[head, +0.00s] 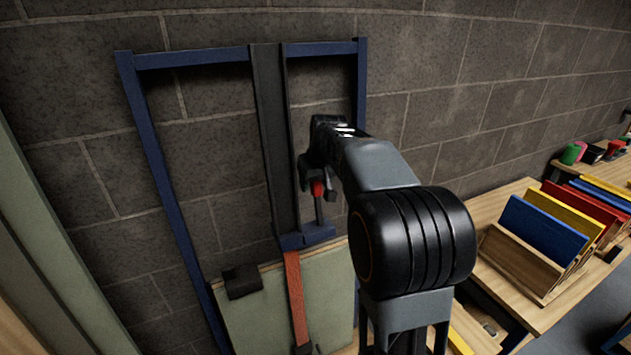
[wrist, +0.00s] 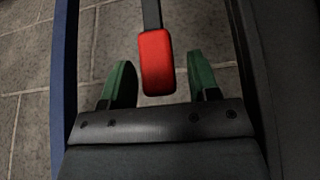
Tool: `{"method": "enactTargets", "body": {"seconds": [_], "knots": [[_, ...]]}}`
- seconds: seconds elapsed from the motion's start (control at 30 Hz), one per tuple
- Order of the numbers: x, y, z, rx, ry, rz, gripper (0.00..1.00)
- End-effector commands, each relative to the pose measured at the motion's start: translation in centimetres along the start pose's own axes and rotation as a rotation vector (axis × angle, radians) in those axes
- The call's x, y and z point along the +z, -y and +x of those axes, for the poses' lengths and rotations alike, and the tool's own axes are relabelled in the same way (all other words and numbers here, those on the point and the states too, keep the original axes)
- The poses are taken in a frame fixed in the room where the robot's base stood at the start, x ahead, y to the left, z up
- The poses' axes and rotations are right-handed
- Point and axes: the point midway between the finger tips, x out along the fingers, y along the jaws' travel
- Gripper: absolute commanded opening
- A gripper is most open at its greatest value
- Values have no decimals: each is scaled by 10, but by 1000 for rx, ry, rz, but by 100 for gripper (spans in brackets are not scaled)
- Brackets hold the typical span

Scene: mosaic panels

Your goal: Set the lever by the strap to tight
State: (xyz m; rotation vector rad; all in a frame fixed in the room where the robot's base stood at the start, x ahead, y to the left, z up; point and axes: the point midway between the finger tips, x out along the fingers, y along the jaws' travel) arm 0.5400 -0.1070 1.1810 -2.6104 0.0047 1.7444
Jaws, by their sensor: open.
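The lever has a red grip on a dark shaft and stands up from a blue bracket (head: 318,234) beside the black upright. Its red grip (head: 318,188) shows just under my gripper in the head view. In the wrist view the red grip (wrist: 156,62) hangs between the two green-padded fingers, with a gap on each side. My gripper (wrist: 162,85) is open around the grip, not closed on it. The orange strap (head: 295,295) runs down from the bracket over a pale green panel (head: 250,305). Any tight marking is not visible.
A blue frame (head: 160,165) with a black upright (head: 272,130) stands against the block wall. A black block (head: 241,281) sits on the panel's top edge. At right, a wooden bench (head: 515,200) carries a rack of coloured boards (head: 545,235).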

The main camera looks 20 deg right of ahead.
Motion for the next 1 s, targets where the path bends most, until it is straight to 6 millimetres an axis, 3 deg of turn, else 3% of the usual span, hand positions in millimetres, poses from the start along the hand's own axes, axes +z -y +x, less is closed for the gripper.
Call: {"method": "enactTargets", "body": {"seconds": [0.37, 0.9, 1.0], "knots": [[0, 0, 4, 0, 0, 0, 55], [0, 0, 4, 0, 0, 0, 5], [0, 0, 4, 0, 0, 0, 0]]}}
